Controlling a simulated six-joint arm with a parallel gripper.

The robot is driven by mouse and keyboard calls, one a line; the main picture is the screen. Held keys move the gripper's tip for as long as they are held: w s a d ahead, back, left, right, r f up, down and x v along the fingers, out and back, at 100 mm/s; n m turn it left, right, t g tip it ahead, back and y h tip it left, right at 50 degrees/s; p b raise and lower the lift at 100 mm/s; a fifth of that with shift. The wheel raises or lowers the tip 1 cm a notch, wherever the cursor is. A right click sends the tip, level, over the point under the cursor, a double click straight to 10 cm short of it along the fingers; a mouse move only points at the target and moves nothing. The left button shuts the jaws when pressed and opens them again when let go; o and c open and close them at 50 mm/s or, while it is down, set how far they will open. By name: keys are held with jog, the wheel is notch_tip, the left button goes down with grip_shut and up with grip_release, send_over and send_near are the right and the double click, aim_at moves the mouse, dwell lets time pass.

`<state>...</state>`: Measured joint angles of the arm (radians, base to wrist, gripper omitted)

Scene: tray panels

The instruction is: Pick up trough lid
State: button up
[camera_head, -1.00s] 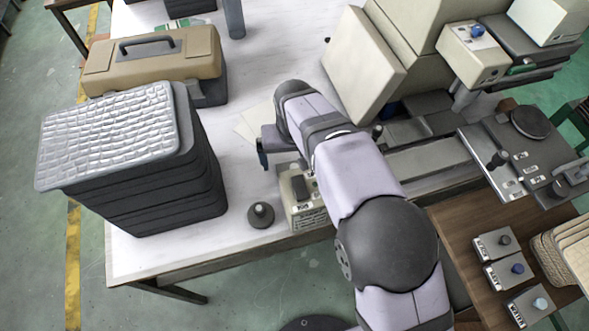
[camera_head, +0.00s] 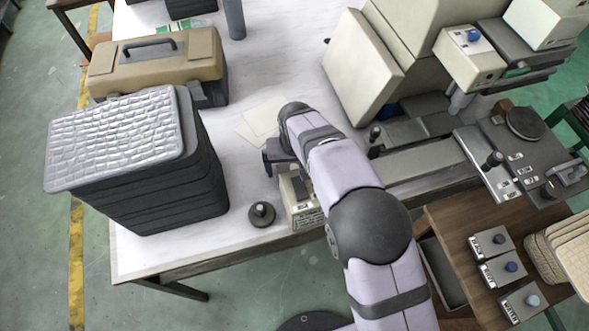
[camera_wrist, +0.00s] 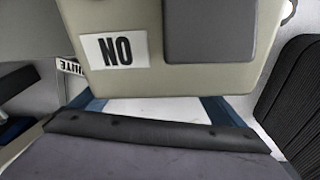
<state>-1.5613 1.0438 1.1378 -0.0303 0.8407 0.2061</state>
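I cannot tell for sure which thing is the trough lid. My gripper (camera_head: 279,158) is over the white table near its front edge, partly hidden by my arm. In the wrist view its two blue fingers (camera_wrist: 155,106) stand apart with bare white table between them. Their far ends are hidden by a beige box. That beige box (camera_wrist: 190,84), with a grey panel and a label, fills the upper middle of the wrist view. A labelled beige box (camera_head: 305,215) also shows just below my gripper in the head view.
A stack of dark trays (camera_head: 165,201) with a quilted silver top stands left, and a tan toolbox (camera_head: 155,65) behind it. A dark knob (camera_head: 262,214) stands left of the beige box. A large beige machine (camera_head: 362,68) stands right.

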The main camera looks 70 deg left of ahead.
jog(key=c, duration=0.9)
jog(key=shift+r, duration=0.1)
notch_tip(320, 180, up, 10)
jog(key=b, duration=0.2)
jog(key=w+a+n+g+p, duration=0.1)
jog(key=w+n+p, duration=0.8)
jog(key=w+n, duration=0.4)
jog(key=shift+w+a+r+n+h, duration=0.15)
jog(key=shift+r+n+h, duration=0.3)
jog(key=shift+n, duration=0.35)
